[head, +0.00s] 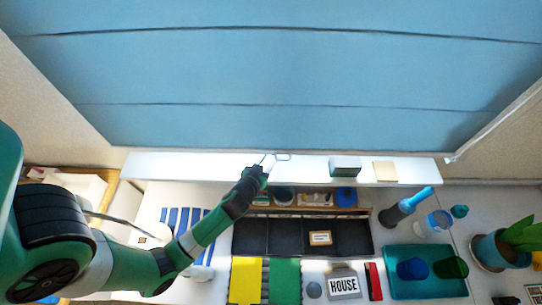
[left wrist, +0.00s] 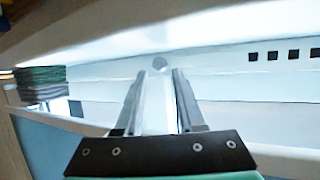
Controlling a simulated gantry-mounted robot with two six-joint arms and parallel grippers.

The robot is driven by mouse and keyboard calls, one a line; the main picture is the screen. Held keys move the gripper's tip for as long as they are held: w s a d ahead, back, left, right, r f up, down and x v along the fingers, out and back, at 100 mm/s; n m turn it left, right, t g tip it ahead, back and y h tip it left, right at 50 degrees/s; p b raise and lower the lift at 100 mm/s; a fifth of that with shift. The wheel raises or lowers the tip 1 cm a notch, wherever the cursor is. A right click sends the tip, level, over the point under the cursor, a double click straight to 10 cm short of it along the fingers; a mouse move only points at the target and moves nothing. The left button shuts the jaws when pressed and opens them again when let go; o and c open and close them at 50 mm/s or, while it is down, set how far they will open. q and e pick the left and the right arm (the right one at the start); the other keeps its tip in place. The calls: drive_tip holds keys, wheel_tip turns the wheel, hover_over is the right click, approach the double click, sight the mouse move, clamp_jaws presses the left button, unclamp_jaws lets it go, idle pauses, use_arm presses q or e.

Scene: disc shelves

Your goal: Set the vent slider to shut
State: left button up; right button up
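A small round grey knob (left wrist: 160,64), which looks like the vent slider, sits on a pale strip ahead of my fingertips in the left wrist view. A row of dark square openings (left wrist: 290,54) runs along the pale surface to its right. My left gripper (left wrist: 158,76) is open, its two fingers apart on either side of the knob's line; I cannot tell whether they touch it. In the head view the left gripper (head: 275,158) reaches to the white sill (head: 310,168) below the blue blind. The knob cannot be made out there. My right gripper is not in view.
On the sill stand a dark box (head: 345,168) and a tan block (head: 385,171). Below it are a black compartment tray (head: 285,236), a bottle (head: 405,207), a glass (head: 437,222), a teal tray (head: 430,290) and a potted plant (head: 505,245). A dark green stack (left wrist: 40,82) shows at left in the wrist view.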

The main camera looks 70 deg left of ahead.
sight(271, 156)
use_arm(q)
drive_tip(key=shift+x, duration=1.55)
clamp_jaws()
